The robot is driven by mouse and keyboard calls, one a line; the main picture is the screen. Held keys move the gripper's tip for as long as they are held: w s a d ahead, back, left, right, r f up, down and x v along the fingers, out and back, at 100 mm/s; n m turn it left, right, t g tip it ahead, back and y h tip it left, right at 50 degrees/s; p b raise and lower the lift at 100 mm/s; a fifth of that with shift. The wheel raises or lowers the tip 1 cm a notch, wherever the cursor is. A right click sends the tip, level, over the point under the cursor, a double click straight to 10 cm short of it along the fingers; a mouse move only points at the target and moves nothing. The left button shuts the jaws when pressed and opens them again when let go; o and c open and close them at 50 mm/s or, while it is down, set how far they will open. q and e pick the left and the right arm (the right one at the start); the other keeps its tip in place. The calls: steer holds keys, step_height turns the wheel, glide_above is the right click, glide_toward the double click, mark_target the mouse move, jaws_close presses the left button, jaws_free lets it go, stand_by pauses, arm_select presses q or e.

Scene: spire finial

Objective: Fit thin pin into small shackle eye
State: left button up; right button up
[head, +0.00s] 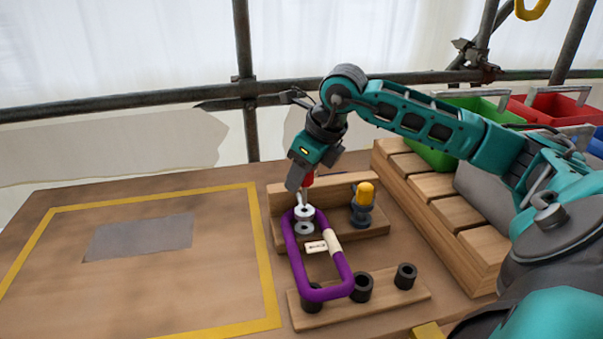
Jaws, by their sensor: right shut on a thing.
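My right gripper (300,179) reaches down from above and is shut on a small red-topped piece (309,180), which I take to be the thin pin; the jaws cover much of it. Its lower part sits just above or at a pale grey ringed fitting (304,212), likely the small shackle eye, at the top of a purple loop (291,250). I cannot tell whether the pin is in the eye. My left gripper is not in view.
A yellow-topped grey piece (365,193) stands right of the fitting on a wooden holder (279,200). A front wooden strip (390,303) bears several black cups. A slatted wooden stand (440,210) with green (437,156) and red (560,107) bins is at right. The yellow-bordered area (150,285) at left is mostly clear.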

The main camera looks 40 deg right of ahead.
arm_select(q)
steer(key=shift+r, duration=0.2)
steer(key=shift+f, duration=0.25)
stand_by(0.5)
arm_select(e)
steer(key=shift+f+b, duration=0.3)
steer(key=shift+b, duration=0.05)
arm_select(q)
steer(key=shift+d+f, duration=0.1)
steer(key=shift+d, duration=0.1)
arm_select(e)
steer(key=shift+f, duration=0.1)
arm_select(q)
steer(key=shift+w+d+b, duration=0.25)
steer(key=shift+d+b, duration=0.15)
steer(key=shift+b, duration=0.35)
arm_select(e)
steer(key=shift+f, duration=0.75)
arm_select(q)
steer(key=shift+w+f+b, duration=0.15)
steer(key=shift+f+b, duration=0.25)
steer(key=shift+b, duration=0.1)
arm_select(e)
steer(key=shift+f, duration=0.6)
arm_select(q)
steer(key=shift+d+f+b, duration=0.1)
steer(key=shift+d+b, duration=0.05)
steer(key=shift+b, duration=0.3)
arm_select(e)
steer(key=shift+f, duration=0.5)
